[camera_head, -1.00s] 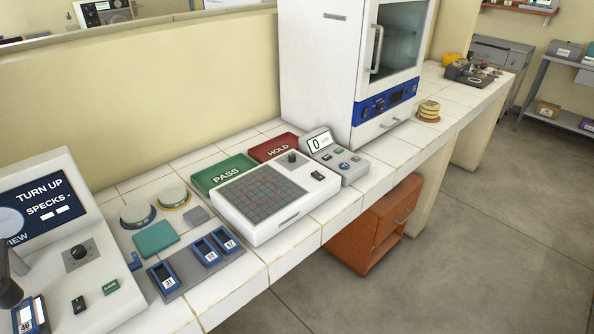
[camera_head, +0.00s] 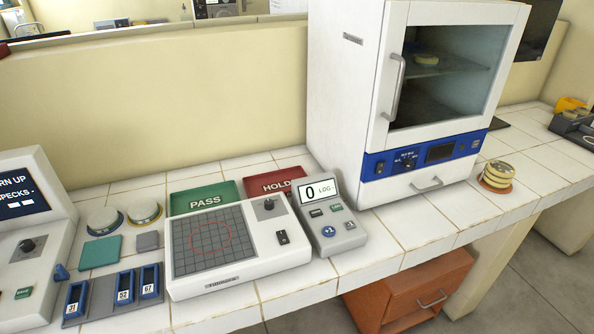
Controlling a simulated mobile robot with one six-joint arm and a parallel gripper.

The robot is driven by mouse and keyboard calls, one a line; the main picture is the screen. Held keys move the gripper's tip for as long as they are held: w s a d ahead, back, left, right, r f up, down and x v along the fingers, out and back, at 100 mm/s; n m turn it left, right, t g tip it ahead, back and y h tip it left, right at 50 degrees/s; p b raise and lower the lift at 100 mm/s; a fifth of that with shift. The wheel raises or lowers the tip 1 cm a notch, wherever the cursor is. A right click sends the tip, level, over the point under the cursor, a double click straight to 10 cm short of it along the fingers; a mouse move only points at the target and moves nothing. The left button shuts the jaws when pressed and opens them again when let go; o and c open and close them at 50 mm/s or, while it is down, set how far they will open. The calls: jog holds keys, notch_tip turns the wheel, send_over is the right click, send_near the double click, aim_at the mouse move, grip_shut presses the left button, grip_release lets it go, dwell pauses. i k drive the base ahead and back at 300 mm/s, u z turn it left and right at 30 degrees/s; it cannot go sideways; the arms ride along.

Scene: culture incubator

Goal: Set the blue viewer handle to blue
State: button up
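The viewer (camera_head: 28,250) is a white console at the left edge, cut off by the frame. Its dark screen (camera_head: 25,195) shows part of a text ending in "RN UP" and "SPECKS -". My gripper is not in view.
Blue slides stand in a grey holder (camera_head: 103,312). A gridded light box (camera_head: 275,238), PASS (camera_head: 205,186) and HOLD (camera_head: 277,171) trays, a counter (camera_head: 343,238) and stacked dishes (camera_head: 497,175) are on the tiled bench. The incubator (camera_head: 345,110) is closed. An orange cabinet (camera_head: 385,300) stands below.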

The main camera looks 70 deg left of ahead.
aim_at(62, 275)
jog(key=u, duration=4)
jog(key=i, duration=0.95)
jog(key=u, duration=0.7)
jog(key=k, duration=0.75)
